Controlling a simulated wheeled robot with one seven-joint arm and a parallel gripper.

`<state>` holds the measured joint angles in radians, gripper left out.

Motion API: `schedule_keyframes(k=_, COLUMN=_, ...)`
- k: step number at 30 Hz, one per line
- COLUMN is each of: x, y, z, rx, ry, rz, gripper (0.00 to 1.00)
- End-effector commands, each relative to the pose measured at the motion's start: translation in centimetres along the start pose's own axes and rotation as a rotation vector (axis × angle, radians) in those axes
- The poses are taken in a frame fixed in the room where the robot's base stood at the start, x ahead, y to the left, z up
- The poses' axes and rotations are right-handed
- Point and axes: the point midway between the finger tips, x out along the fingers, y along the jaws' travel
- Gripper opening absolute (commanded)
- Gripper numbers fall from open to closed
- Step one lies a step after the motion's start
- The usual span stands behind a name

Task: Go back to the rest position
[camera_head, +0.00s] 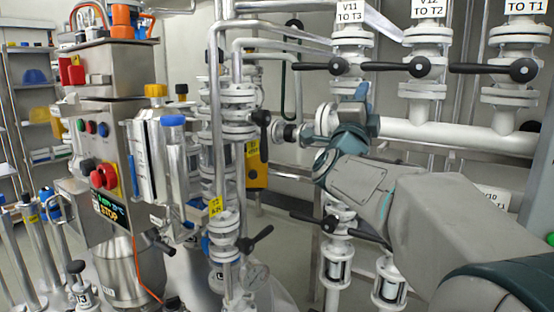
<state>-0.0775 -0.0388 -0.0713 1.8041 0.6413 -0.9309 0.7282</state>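My arm (390,185) reaches in from the lower right toward the middle of the head view. Its wrist (345,140) is in front of the white valve pipework, close to the valve column labelled V11 TO T3. The fingers of my gripper cannot be made out; they are hidden by the wrist or blend into the pipes behind. I cannot tell whether it touches a valve or holds anything.
Valves with black handles (335,66) line the horizontal white pipe (435,132) behind the arm. More valves (338,222) stand below it. A control panel with a red stop button (106,175) and a steel vessel (130,265) stand at left. Shelves (35,95) are at far left.

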Motion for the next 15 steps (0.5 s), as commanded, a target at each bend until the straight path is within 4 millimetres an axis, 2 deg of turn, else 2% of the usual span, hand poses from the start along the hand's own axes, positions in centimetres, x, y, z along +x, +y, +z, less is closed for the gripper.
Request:
schedule_keyframes(k=1, x=0.2, y=-0.9, z=0.6, rx=-0.038, ry=-0.058, rz=0.032, gripper=0.4)
schedule_keyframes(k=4, x=-0.8, y=-0.7, z=2.5, rx=-0.148, ry=-0.221, rz=0.122, gripper=0.4)
schedule_keyframes(k=8, x=-3.7, y=0.3, z=4.6, rx=-0.321, ry=-0.465, rz=0.246, gripper=0.4)
schedule_keyframes(k=12, x=-8.5, y=1.6, z=5.8, rx=-0.51, ry=-0.735, rz=0.368, gripper=0.4)
schedule_keyframes(k=15, x=-12.6, y=2.5, z=5.6, rx=-0.644, ry=-0.931, rz=0.451, gripper=0.4)
